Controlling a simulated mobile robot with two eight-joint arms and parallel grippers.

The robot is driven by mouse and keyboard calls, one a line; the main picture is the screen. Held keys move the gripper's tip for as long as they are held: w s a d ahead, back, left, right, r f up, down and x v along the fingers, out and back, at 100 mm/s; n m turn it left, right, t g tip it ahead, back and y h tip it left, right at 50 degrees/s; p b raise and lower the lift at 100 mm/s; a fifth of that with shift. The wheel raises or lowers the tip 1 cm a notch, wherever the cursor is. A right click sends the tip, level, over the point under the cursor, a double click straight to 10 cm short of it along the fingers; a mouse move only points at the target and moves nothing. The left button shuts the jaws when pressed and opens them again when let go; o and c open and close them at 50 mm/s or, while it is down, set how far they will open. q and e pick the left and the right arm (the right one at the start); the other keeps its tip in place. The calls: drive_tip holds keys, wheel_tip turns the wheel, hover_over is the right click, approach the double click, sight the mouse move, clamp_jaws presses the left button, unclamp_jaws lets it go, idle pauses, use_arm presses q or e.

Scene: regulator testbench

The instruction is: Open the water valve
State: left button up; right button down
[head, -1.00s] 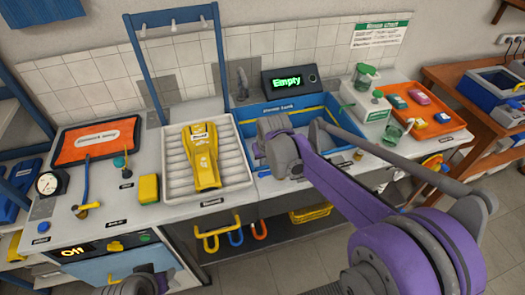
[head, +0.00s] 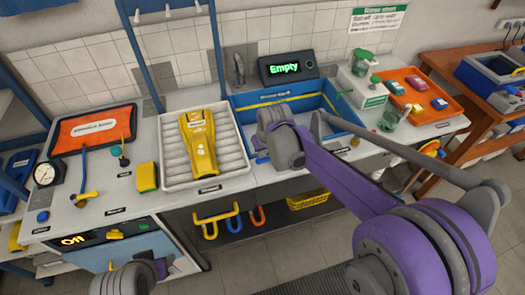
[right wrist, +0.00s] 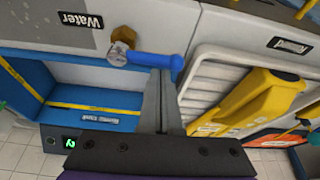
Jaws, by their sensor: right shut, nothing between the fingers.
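The water valve shows in the right wrist view as a brass body with a blue lever handle (right wrist: 150,59), beside the label "Water" (right wrist: 81,20). My right gripper (right wrist: 163,88) is shut and empty, with its fingertips right at the blue lever near its free end. I cannot tell whether they touch it. In the head view my right arm covers the valve at the front of the sink. The blue rinse tank (head: 335,112) lies behind the arm, and the display (head: 287,68) above it reads "Empty". Only a grey and purple part of my left arm shows at the bottom; its fingers are not visible.
A white ribbed tray with a yellow part (head: 198,145) stands left of the sink, with a yellow sponge (head: 147,177) beside it. A pressure gauge (head: 45,173) stands at far left. An orange tray (head: 425,98) and spray bottles stand at right.

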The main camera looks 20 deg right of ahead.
drive_tip(key=shift+s+n, duration=0.3)
drive_tip(key=shift+n, duration=0.4)
drive_tip(key=n, duration=0.1)
drive_tip(key=s+n+y, duration=0.1)
drive_tip(key=n, duration=0.1)
drive_tip(key=shift+s+g+y, duration=0.3)
drive_tip(key=n, duration=0.1)
drive_tip(key=s+n, duration=0.1)
drive_tip(key=n+y, duration=0.1)
drive_tip(key=shift+s+d+n+g+b, duration=0.25)
drive_tip(key=shift+d+n+g+b, duration=0.05)
drive_tip(key=shift+d+n+g, duration=0.1)
drive_tip(key=n, duration=0.2)
drive_tip(key=s+d+n+g, duration=0.1)
drive_tip(key=n, duration=0.2)
drive_tip(key=shift+s+d+n+g+y, duration=0.3)
drive_tip(key=shift+s+d+n+y, duration=0.05)
drive_tip(key=shift+d+n+y, duration=0.05)
drive_tip(key=shift+s+d, duration=0.15)
drive_tip(key=shift+d, duration=0.2)
